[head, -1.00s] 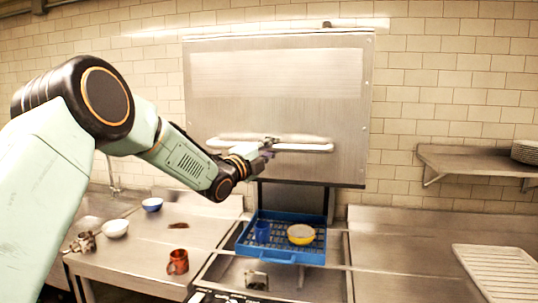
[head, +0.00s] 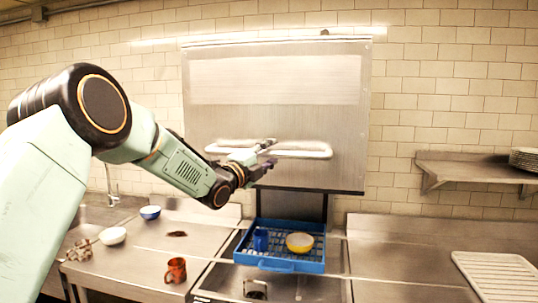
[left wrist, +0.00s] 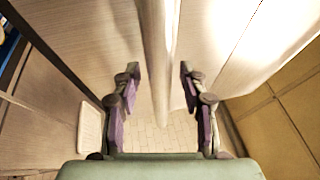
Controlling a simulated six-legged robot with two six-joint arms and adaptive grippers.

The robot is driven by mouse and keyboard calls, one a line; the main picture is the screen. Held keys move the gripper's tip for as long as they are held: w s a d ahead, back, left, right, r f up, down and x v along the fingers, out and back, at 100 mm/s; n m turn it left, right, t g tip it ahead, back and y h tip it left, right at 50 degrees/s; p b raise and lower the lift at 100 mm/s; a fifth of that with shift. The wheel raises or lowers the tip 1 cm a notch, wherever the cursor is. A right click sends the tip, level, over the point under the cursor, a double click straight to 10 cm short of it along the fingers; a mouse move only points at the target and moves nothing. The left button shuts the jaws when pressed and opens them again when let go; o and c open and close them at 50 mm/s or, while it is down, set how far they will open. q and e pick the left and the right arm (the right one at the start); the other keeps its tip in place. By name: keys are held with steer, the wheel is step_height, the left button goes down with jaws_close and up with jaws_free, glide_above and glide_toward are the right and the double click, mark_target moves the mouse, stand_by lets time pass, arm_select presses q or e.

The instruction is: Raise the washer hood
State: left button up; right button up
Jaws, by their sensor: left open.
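The washer hood (head: 275,115) is a steel box standing raised, its lower edge well above the blue rack (head: 292,267). A pale bar handle (head: 305,150) runs across its front. My left gripper (head: 270,154) is at the middle of the handle, just in front of it and slightly low. Its jaws are open. In the left wrist view the handle bar (left wrist: 156,60) runs between the two spread fingers (left wrist: 158,72), with a gap on each side. I cannot tell how deep it sits between them. My right gripper is not in view.
The rack holds a blue cup (head: 260,240) and a yellow bowl (head: 299,242). On the left counter are an orange mug (head: 175,270), a white bowl (head: 112,236) and a blue bowl (head: 150,212). A wall shelf (head: 470,170) with plates and a white ribbed tray (head: 495,272) are right.

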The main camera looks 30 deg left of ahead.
arm_select(q)
steer(key=shift+s, duration=0.15)
steer(key=v, duration=1.1)
steer(key=shift+s, duration=0.3)
steer(key=shift+s+f, duration=0.1)
steer(key=shift+a, duration=0.1)
